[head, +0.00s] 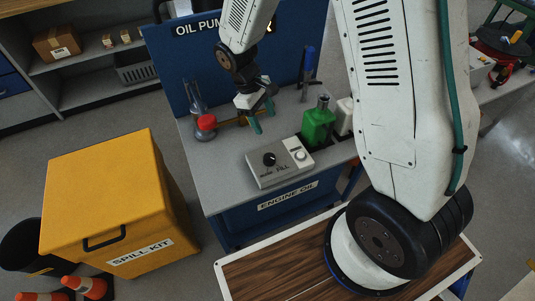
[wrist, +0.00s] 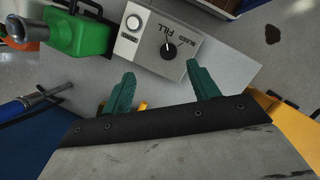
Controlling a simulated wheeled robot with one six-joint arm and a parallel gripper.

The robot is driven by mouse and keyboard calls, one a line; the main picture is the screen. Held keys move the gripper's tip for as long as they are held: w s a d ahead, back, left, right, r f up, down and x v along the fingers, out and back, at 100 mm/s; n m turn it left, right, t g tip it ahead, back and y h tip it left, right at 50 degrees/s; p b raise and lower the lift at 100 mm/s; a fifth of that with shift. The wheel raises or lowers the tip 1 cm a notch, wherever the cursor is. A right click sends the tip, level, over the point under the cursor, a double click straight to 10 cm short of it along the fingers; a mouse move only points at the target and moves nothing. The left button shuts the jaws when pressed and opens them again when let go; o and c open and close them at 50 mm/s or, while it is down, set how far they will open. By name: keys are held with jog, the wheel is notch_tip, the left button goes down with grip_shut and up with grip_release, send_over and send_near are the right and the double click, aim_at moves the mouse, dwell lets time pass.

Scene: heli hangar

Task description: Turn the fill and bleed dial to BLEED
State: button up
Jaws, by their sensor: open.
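The fill and bleed dial is a black round knob (head: 269,159) on a light grey control box (head: 282,178) at the bench's front edge. In the wrist view the dial (wrist: 168,51) shows a white pointer mark aimed up toward the FILL lettering; the BLEED label is to its right. My gripper (head: 263,117) is open and empty, with green fingers, above the bench behind the box. In the wrist view the dial lies just beyond the gap between my fingertips (wrist: 161,73), apart from both.
A green oil container (head: 318,127) and a pale one (head: 345,117) stand right of the box. A red-topped item (head: 206,122) is at the bench's left. A yellow spill kit box (head: 105,205) stands on the floor left of the bench. A blue back panel (head: 185,60) rises behind.

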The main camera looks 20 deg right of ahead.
jog(key=n, duration=0.2)
send_near(269, 157)
jog(key=shift+g, duration=0.3)
jog(key=x, duration=0.8)
jog(key=shift+w+d+f, duration=0.1)
jog(key=shift+w+f, duration=0.1)
jog(key=shift+f, duration=0.25)
jog(key=c, duration=1)
